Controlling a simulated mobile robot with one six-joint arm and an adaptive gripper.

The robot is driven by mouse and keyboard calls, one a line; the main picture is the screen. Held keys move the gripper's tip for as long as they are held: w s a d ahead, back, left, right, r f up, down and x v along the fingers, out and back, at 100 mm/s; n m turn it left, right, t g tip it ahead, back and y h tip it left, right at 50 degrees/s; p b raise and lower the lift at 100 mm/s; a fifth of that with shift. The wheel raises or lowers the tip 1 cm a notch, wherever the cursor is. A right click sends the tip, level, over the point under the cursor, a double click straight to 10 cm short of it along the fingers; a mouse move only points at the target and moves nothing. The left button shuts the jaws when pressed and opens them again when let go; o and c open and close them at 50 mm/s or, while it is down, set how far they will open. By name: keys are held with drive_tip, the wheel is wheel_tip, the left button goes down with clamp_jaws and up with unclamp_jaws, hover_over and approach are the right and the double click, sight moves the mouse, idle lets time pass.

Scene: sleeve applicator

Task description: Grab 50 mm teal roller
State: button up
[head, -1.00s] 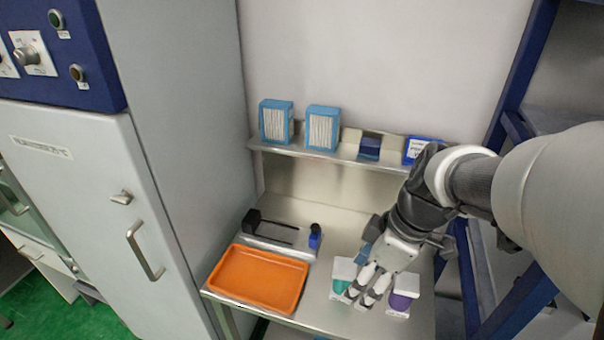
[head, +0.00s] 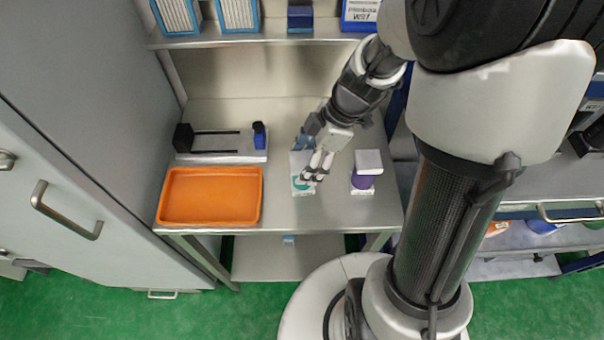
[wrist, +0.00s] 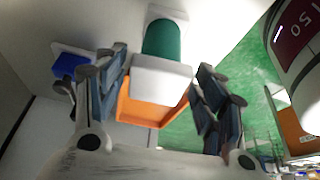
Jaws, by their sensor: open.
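The teal roller (head: 300,184) stands on the front part of the steel bench, between a white base and a white block on top. It is partly hidden by my fingers in the head view. In the wrist view the teal cylinder (wrist: 163,42) shows behind its white block (wrist: 161,80). My gripper (head: 315,170) is open at the teal roller, tilted downward. In the wrist view the fingers of my gripper (wrist: 163,72) stand on both sides of the white block, with gaps, holding nothing. I cannot tell whether any finger touches it in the head view.
A purple roller (head: 363,181) with white block and base stands close on the right. An orange tray (head: 166,205) lies left. A dark-railed fixture with a blue-black piece (head: 259,136) is behind it. A shelf (head: 270,39) runs along the back.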

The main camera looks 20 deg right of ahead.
drive_tip(key=b+x, duration=0.1)
drive_tip(key=x, duration=0.5)
drive_tip(key=shift+a+r+b, duration=0.1)
drive_tip(key=shift+a+b, duration=0.05)
drive_tip(key=shift+b, duration=0.25)
drive_tip(key=shift+c, duration=0.4)
drive_tip(key=shift+w, duration=0.1)
drive_tip(key=c, duration=1.3)
